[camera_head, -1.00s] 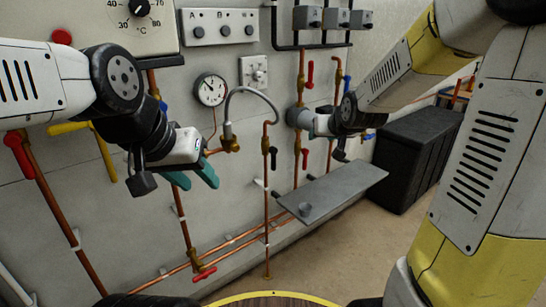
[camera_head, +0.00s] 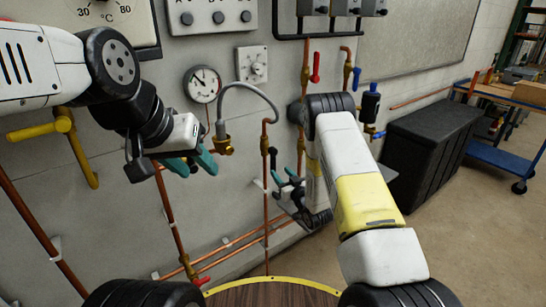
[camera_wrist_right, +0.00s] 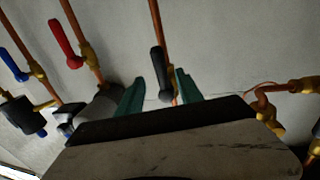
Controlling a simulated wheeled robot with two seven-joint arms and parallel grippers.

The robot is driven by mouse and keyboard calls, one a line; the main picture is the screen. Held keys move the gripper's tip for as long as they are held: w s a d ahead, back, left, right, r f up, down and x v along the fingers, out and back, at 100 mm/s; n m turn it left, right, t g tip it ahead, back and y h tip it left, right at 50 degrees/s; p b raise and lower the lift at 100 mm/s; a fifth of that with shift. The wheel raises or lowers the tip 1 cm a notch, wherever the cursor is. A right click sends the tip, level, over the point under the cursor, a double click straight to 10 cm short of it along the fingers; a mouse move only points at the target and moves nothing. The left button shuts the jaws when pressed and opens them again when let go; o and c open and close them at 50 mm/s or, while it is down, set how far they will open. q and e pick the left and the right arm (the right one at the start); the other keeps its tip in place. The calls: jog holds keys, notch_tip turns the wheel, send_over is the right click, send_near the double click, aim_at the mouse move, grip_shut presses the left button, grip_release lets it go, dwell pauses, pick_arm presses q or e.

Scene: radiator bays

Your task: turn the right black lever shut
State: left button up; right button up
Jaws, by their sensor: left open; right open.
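In the head view one black lever (camera_head: 272,158) hangs on a copper pipe. My right gripper (camera_head: 285,177) is open, low in front of these pipes. In the right wrist view a black lever (camera_wrist_right: 157,62) stands in the gap between the open teal fingers of my right gripper (camera_wrist_right: 160,92). The fingers are apart and not closed on it. I cannot tell how deep the lever sits between them. My left gripper (camera_head: 192,163) is open and empty, beside the brass hose fitting (camera_head: 222,146).
A gauge (camera_head: 203,84) and grey hose (camera_head: 250,90) are nearby. A black chest (camera_head: 430,150) stands right of my arm.

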aim_at(275, 166)
jog(key=x, duration=0.7)
jog(key=shift+w+a, duration=0.2)
jog(key=shift+w, duration=0.1)
jog(key=shift+c, duration=0.4)
grip_shut()
dwell(0.7)
